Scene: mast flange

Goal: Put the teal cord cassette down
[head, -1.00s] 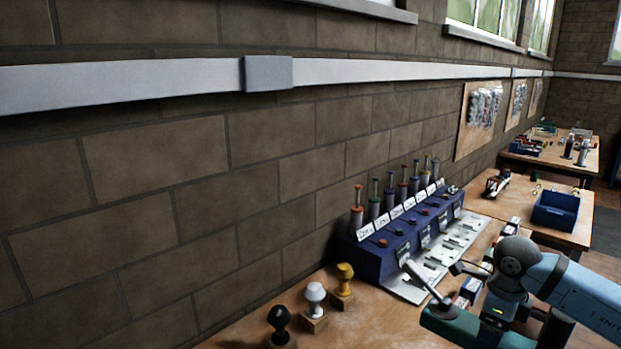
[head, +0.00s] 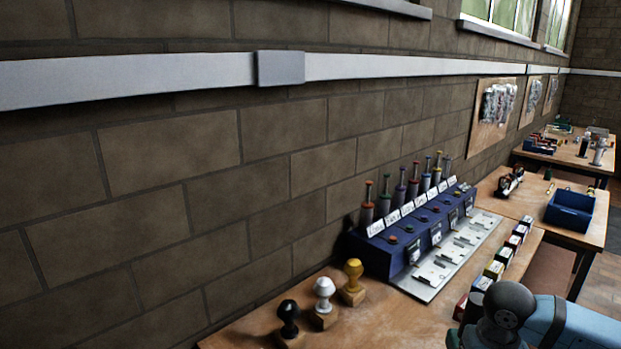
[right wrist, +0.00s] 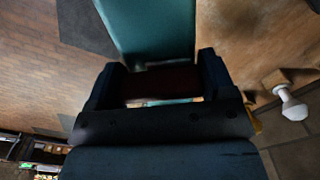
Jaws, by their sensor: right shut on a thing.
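The teal cord cassette (right wrist: 152,30) shows at the top of the right wrist view, reaching down between the dark fingers of my right gripper (right wrist: 158,82). The gripper is shut on it. A dark reddish area lies between the fingers; I cannot tell what it is. In the head view the cassette and the right gripper are out of frame; only my right arm's grey joint and blue link show at the lower right. My left gripper is not in view.
A dark blue rack (head: 382,258) with coloured posts stands against the wall, a slotted grey plate (head: 440,277) before it. Several small boxes (head: 494,270) line its right. Black (head: 288,318), white (head: 324,294) and yellow (head: 353,275) knobs stand left. Bare bench (head: 385,322) lies in front.

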